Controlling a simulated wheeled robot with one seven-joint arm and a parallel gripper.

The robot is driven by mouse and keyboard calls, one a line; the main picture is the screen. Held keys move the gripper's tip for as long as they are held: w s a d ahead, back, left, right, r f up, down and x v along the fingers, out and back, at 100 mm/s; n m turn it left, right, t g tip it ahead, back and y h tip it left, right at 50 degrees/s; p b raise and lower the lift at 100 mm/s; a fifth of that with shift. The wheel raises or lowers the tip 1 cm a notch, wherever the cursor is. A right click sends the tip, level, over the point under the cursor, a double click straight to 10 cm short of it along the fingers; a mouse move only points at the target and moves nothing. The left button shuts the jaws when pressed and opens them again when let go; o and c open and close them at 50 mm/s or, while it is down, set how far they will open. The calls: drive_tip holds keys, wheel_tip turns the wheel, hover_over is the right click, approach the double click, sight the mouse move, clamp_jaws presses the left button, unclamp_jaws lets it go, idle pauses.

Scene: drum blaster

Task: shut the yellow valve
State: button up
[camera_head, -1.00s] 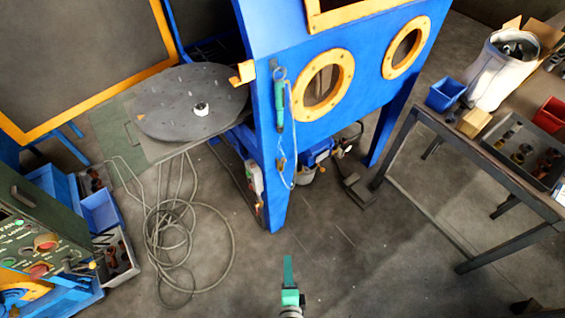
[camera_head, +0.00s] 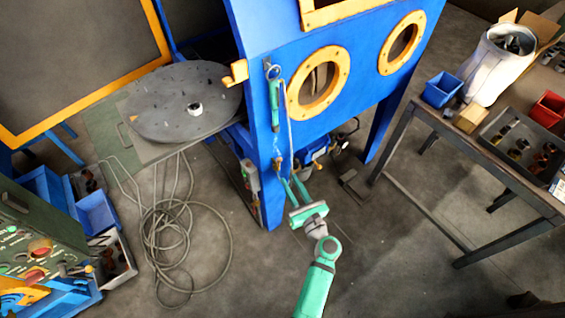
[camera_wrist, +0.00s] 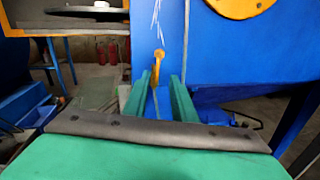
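The yellow valve (camera_head: 279,162) is a small yellow-orange handle low on the front blue leg of the cabinet. In the wrist view the valve (camera_wrist: 156,66) stands roughly upright, with thin white streaks above it. My gripper (camera_head: 291,180) is in front of the leg, just below and to the right of the valve in the head view. Its two green fingers are apart, and nothing is held between them. In the wrist view the gap of my gripper (camera_wrist: 159,82) lines up with the valve. I cannot tell whether either finger touches it.
The blue cabinet (camera_head: 345,110) has yellow-rimmed round ports. A green tool (camera_head: 274,98) hangs on its leg with a hose. A round grey turntable (camera_head: 160,115) stands left, with coiled hose (camera_head: 165,250) on the floor. A workbench (camera_head: 440,135) stands right. The floor before the cabinet is open.

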sight(279, 163)
drive_tip(key=shift+x, duration=4.95)
drive_tip(key=shift+s+a, duration=0.1)
drive_tip(key=shift+a, duration=0.05)
clamp_jaws()
